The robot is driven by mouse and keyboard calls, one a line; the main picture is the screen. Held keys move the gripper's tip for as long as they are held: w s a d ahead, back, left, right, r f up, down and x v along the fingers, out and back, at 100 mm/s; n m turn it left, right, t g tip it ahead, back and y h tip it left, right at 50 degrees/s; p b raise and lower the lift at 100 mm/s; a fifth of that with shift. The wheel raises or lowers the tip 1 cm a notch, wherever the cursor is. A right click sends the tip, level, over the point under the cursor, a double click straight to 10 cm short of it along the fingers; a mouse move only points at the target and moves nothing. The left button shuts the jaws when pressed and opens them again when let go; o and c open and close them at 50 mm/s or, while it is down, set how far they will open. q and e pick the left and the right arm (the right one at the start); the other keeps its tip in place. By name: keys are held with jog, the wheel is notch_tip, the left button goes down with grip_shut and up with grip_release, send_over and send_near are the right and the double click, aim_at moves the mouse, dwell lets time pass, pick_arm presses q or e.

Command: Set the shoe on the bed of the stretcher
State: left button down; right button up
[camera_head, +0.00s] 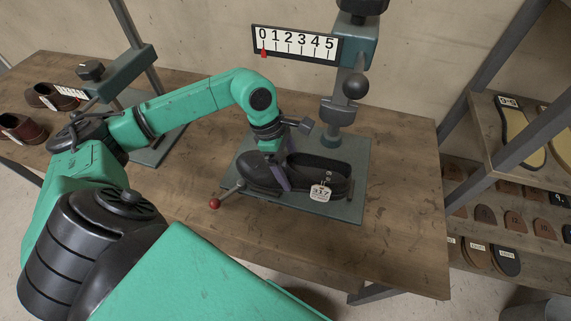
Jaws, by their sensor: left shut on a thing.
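A black shoe (321,174) with a white tag marked 317 lies over the grey bed (349,209) of the stretcher (343,115). Its toe points left and its opening faces up. My left gripper (281,174) is shut on the shoe near its middle, reaching down from above. I cannot tell whether the sole touches the bed. A lever with a red knob (214,203) sticks out at the bed's front left. The stretcher's scale (296,45) reads 0 to 5, with a red pointer near 0. My right gripper is not in view.
The wooden table (400,240) is clear to the right of the bed and in front of it. A second machine (125,75) and brown shoes (20,128) stand at the left. A rack (500,180) of soles stands at the right.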

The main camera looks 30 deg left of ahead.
aim_at(292, 165)
pick_arm(q)
jog(key=w, duration=0.2)
jog(key=w+f, duration=0.1)
jog(key=shift+a, duration=0.35)
notch_tip(292, 165, down, 2)
jog(key=b, duration=0.2)
jog(key=shift+f+b, duration=0.25)
jog(key=shift+b, duration=0.1)
jog(key=shift+f+b, duration=0.35)
jog(key=shift+b, duration=0.1)
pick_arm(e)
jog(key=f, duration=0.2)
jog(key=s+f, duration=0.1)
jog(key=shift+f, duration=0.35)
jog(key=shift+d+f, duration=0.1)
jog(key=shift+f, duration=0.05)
pick_arm(q)
jog(key=shift+d, duration=0.1)
grip_release()
jog(key=shift+s, duration=0.1)
jog(key=shift+r, duration=0.15)
jog(key=b+v, duration=0.1)
jog(key=v, duration=1.3)
jog(key=shift+r, duration=0.2)
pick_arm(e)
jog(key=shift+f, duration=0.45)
